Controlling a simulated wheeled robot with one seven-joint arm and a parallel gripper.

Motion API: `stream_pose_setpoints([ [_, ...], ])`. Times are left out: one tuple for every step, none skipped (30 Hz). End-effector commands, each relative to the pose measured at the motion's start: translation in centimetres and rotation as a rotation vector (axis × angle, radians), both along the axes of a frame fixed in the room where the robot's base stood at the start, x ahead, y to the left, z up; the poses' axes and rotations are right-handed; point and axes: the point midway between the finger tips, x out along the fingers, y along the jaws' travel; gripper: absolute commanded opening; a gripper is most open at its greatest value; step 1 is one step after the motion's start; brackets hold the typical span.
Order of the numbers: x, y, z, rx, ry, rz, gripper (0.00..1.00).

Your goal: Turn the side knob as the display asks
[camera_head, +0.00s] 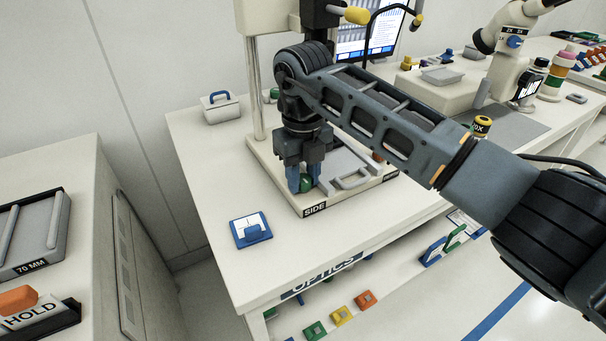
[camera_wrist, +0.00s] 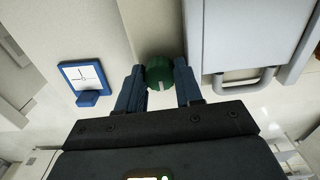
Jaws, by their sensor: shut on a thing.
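The green side knob (camera_wrist: 160,74) sits between my blue fingertips in the wrist view, with a pale mark on its near edge. In the head view the knob (camera_head: 305,184) shows at the machine base's front left corner, by the SIDE label (camera_head: 314,209). My gripper (camera_head: 301,180) points down and is shut on the knob; it also shows in the wrist view (camera_wrist: 160,88). A blue-framed display (camera_head: 250,230) stands left of the base; in the wrist view the display (camera_wrist: 86,76) shows a dial with lines on a white face. Its exact reading is too small to tell.
A grey drawer with a handle (camera_head: 352,179) is right of the knob. A white box with a blue handle (camera_head: 220,106) stands at the back left. A monitor (camera_head: 368,36) and a microscope (camera_head: 512,40) are farther back. The table's front left is clear around the display.

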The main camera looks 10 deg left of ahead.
Motion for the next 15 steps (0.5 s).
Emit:
stream_pose_setpoints([
  [0.04, -0.06, 0.09, 0.000, 0.000, 0.012, 0.05],
  [0.05, -0.06, 0.09, 0.000, 0.000, 0.021, 0.05],
  [0.07, -0.07, 0.08, -0.001, -0.001, 0.037, 0.05],
  [0.08, -0.09, 0.07, -0.002, -0.001, 0.051, 0.05],
  [0.09, -0.09, 0.09, -0.001, -0.001, 0.066, 0.05],
  [0.11, -0.12, 0.12, -0.002, -0.001, 0.091, 0.05],
  [0.13, -0.14, 0.13, -0.003, -0.001, 0.109, 0.05],
  [0.14, -0.13, 0.15, -0.002, -0.001, 0.131, 0.05],
  [0.13, -0.12, 0.11, -0.002, -0.002, 0.162, 0.05],
  [0.14, -0.10, 0.13, -0.002, -0.002, 0.186, 0.05],
  [0.13, -0.11, 0.13, -0.003, -0.001, 0.213, 0.05],
  [0.16, -0.11, 0.15, -0.003, -0.002, 0.249, 0.05],
  [0.14, -0.10, 0.10, -0.002, -0.002, 0.276, 0.05],
  [0.16, -0.13, 0.11, -0.003, -0.002, 0.304, 0.05],
  [0.17, -0.14, 0.11, -0.003, -0.002, 0.342, 0.05],
])
